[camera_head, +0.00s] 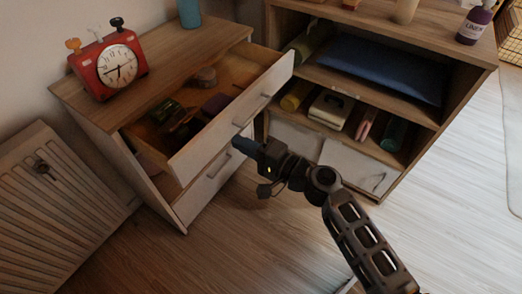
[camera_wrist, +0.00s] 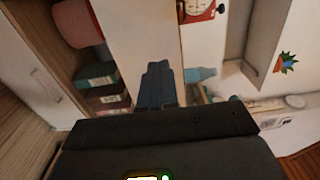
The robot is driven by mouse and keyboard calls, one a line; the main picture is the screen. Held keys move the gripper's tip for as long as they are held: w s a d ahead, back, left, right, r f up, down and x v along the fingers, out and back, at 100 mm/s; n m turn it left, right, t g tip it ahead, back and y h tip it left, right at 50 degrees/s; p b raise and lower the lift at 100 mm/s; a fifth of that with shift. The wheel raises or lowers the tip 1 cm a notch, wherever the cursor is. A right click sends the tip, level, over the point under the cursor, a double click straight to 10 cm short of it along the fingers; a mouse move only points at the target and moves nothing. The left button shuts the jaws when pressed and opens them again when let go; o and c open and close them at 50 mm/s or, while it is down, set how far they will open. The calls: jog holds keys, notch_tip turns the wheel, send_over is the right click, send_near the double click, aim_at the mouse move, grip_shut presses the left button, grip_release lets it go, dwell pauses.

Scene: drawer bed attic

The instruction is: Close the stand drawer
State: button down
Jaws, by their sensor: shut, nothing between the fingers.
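The wooden stand (camera_head: 150,72) is at the left in the head view. Several small items lie inside the drawer. The lower drawer (camera_head: 208,186) looks shut. My gripper (camera_head: 238,143) is shut and empty, in front of the stand near the right part of the open drawer's front. I cannot tell whether it touches the front. In the wrist view its closed dark fingers (camera_wrist: 158,85) point at a pale panel.
A red alarm clock (camera_head: 120,66) and a blue cup (camera_head: 189,13) stand on the stand. An open shelf unit (camera_head: 452,48) with a blue cushion (camera_head: 382,72) is close on the right. A radiator (camera_head: 62,200) is at the left. The floor (camera_head: 200,258) in front is clear.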

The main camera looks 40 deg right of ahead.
aim_at(173, 112)
jog(key=shift+x, duration=2.3)
jog(key=b+x, duration=0.6)
jog(key=x, duration=1.2)
jog(key=shift+w+a+f+b, duration=0.1)
jog(key=shift+w+f+b, duration=0.1)
jog(key=shift+b, duration=0.2)
jog(key=shift+w+a, duration=0.2)
jog(key=shift+w, duration=0.35)
jog(key=shift+w+r+b, duration=0.15)
jog(key=shift+r+b, duration=0.15)
jog(key=shift+a, duration=0.1)
jog(key=shift+f, duration=0.1)
